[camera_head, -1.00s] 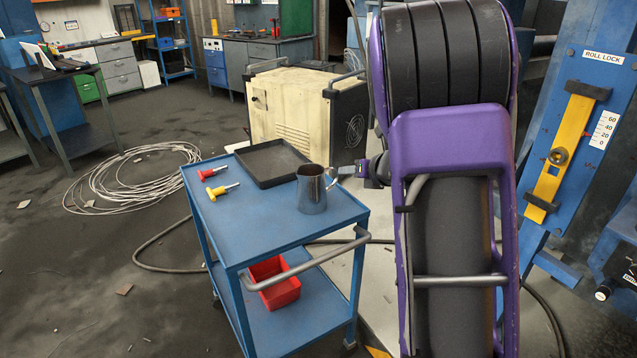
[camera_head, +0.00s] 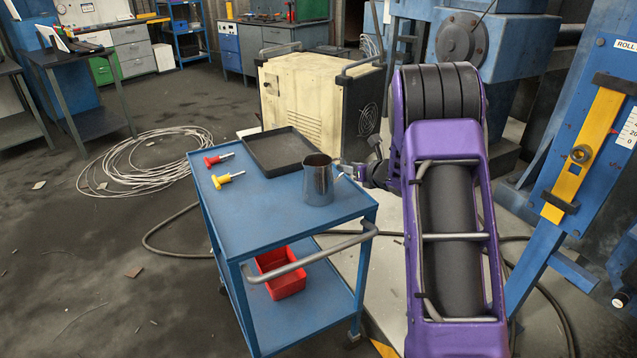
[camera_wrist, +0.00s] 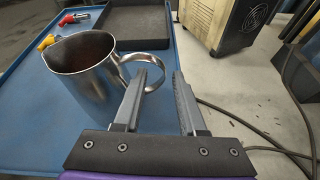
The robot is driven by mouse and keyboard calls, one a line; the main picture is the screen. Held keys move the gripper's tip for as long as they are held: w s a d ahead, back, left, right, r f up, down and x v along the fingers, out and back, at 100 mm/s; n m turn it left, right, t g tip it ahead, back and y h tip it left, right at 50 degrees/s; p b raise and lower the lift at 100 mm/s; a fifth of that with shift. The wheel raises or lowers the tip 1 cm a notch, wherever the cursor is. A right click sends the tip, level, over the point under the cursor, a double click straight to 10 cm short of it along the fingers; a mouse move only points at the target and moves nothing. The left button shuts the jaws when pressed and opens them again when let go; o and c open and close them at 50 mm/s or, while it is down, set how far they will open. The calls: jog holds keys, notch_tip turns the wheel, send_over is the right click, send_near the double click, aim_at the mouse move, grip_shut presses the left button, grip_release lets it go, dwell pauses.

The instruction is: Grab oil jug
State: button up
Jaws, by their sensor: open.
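The oil jug (camera_head: 318,181) is a shiny metal pitcher standing upright on the blue cart (camera_head: 262,217), near its right edge. In the wrist view the jug (camera_wrist: 88,82) shows its dark inside, its spout to the left and its loop handle (camera_wrist: 148,76) to the right. My gripper (camera_wrist: 166,82) is open, with its two fingers pointing towards the handle. The left finger overlaps the handle in the picture, and the handle's outer curve shows between the fingers. Whether a finger touches it I cannot tell. In the head view my gripper (camera_head: 352,172) is small and partly hidden at the jug's right side.
A black tray (camera_head: 277,151) and red and yellow screwdrivers (camera_head: 228,180) lie on the cart top. A red bin (camera_head: 281,272) sits on the lower shelf. A cream machine (camera_head: 308,100) stands behind. Cables (camera_head: 145,160) lie on the floor.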

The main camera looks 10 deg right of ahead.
jog(key=shift+d+x, duration=0.2)
jog(key=shift+x, duration=1.4)
jog(key=shift+d+x, duration=0.15)
jog(key=shift+x, duration=1.4)
jog(key=shift+w+f, duration=0.1)
grip_shut()
